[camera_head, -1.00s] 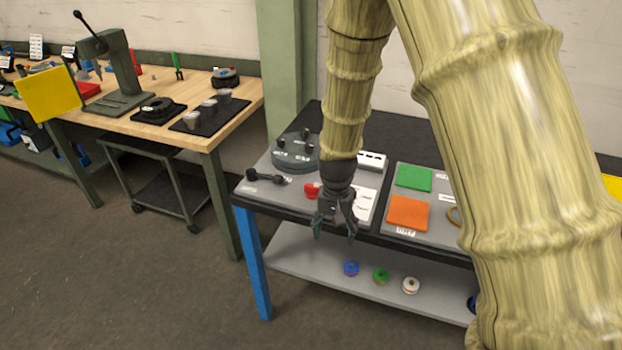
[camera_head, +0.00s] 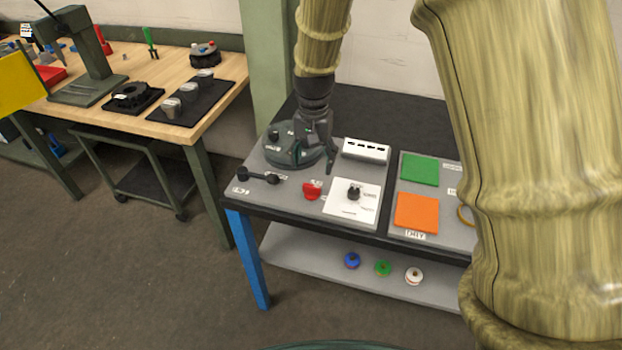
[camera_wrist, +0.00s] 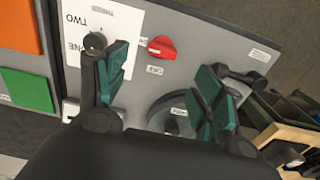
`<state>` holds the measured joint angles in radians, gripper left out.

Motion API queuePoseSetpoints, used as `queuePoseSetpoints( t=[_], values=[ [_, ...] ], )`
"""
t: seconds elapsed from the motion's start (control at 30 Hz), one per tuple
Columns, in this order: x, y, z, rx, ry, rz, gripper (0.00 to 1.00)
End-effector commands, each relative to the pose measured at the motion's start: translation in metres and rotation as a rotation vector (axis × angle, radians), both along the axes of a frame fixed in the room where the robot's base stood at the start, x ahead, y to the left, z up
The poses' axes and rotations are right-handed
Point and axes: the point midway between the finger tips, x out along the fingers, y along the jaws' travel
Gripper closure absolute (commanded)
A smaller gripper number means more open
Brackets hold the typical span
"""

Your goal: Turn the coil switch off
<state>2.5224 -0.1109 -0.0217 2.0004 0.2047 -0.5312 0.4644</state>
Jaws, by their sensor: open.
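A red switch knob (camera_head: 312,190) sits on the grey panel of the blue-legged table, with small labels by it. In the wrist view the red knob (camera_wrist: 161,48) lies between and beyond the fingertips, next to a small label that seems to read OFF. My gripper (camera_head: 316,150) is open and empty above the panel, behind the red knob and over the edge of a round dark base. In the wrist view my gripper (camera_wrist: 163,82) has its green-padded fingers spread wide, touching nothing that I can make out. I cannot read which switch is labelled coil.
A black knob (camera_head: 354,192) on a white card (camera_head: 343,210) stands right of the red one. A black lever (camera_head: 258,177) is to its left, a white slotted block (camera_head: 366,150) behind. Green (camera_head: 420,169) and orange (camera_head: 417,212) squares lie farther right.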

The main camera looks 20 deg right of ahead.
Motion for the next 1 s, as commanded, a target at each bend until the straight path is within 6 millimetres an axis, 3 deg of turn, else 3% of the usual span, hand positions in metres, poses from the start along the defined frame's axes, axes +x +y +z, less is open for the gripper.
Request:
queuePoseSetpoints(
  t=[0.6,1.0],
  values=[
    [0.0,0.001,-0.074,0.001,0.0,0.001,0.32],
    [0.0,0.0,-0.094,0.002,-0.001,0.0,0.32]
  ],
)
